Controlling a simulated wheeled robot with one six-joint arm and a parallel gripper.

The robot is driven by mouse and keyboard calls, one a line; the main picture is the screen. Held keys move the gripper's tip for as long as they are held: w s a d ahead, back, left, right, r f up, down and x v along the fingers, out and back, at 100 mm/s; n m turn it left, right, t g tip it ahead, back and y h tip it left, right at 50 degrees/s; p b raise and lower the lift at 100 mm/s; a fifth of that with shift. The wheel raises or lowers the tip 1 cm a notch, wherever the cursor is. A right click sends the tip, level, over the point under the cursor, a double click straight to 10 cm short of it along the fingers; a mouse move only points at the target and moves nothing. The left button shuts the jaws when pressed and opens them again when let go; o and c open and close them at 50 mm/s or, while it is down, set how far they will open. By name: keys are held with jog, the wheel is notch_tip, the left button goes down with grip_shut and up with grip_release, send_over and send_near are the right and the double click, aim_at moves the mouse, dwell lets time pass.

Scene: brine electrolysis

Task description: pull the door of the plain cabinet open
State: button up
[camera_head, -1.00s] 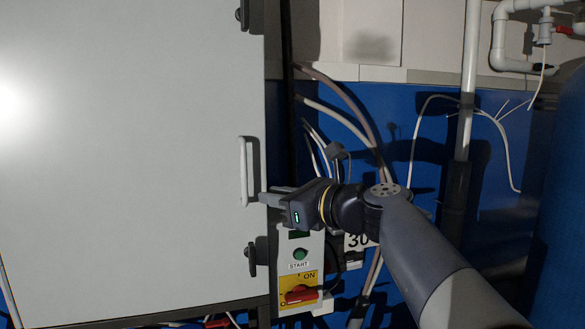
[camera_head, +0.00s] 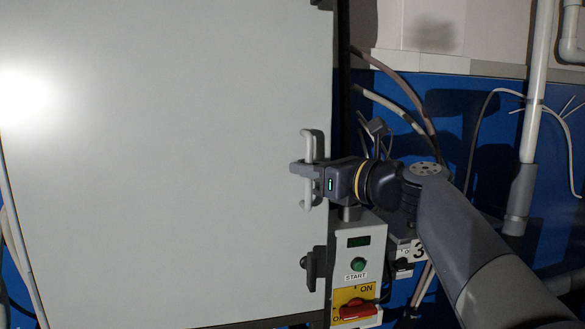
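The plain cabinet's door (camera_head: 170,150) is a large pale grey panel filling the left of the view. Its right edge lies along the cabinet's side, and I see no gap there. The pale upright bar handle (camera_head: 308,198) is near that edge. My gripper (camera_head: 299,169) reaches in from the right at the handle's middle. Its fingers cross the bar and hide that part, with the handle showing above and below them. The far finger is hidden, so I cannot tell whether they are closed on the bar.
A control box (camera_head: 366,243) with a green START button and a red rotary switch (camera_head: 358,309) sits just below my wrist. A dark latch (camera_head: 309,270) sticks out low on the door's edge. Cables (camera_head: 393,105) and a white pipe (camera_head: 536,90) are to the right.

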jog(key=shift+s+r, duration=0.1)
grip_shut()
jog(key=shift+s, duration=0.1)
dwell(0.4)
